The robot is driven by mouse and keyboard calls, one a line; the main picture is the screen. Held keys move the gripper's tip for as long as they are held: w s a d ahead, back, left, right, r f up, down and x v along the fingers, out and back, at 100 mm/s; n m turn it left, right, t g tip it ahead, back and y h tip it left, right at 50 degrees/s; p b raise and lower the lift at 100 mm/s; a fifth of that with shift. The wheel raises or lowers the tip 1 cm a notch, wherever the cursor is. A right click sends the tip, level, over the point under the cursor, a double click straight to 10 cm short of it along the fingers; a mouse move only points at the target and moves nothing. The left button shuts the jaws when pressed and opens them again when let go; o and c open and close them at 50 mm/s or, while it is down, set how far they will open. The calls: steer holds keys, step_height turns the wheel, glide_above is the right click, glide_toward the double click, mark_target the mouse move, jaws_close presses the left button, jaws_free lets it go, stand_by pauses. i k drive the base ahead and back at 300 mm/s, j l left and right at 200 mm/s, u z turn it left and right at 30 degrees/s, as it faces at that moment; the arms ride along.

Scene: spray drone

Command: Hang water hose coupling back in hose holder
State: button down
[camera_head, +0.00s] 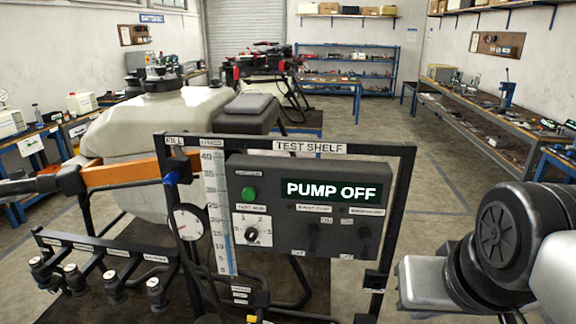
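I cannot make out the water hose coupling or the hose holder for certain. A thick black hose or tube (22,187) comes in from the left edge and ends at a dark block-shaped fitting (71,180) at the left end of an orange bar (125,173). My arm's links show at the lower right, in front of the floor and right of the test shelf. My gripper is not visible, so its state and contents are hidden.
The black-framed test shelf (408,190) carries a panel (300,247) reading "PUMP OFF" and a round gauge (188,222). A rail (95,240) with several capped fittings is at lower left. A white tank (160,120) stands behind. Floor right of the shelf is clear.

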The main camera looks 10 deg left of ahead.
mark_target(173, 178)
steer(key=k+l, duration=0.15)
steer(key=k, duration=0.25)
steer(key=k+z, duration=0.2)
steer(key=z, duration=0.3)
steer(key=k+z, duration=0.15)
steer(key=z, duration=0.3)
steer(key=k+j+z, duration=0.1)
steer(key=j+z, duration=0.25)
steer(key=k+j+z, duration=0.1)
steer(key=j+z, duration=0.25)
steer(key=j, duration=0.1)
steer(key=k, duration=0.05)
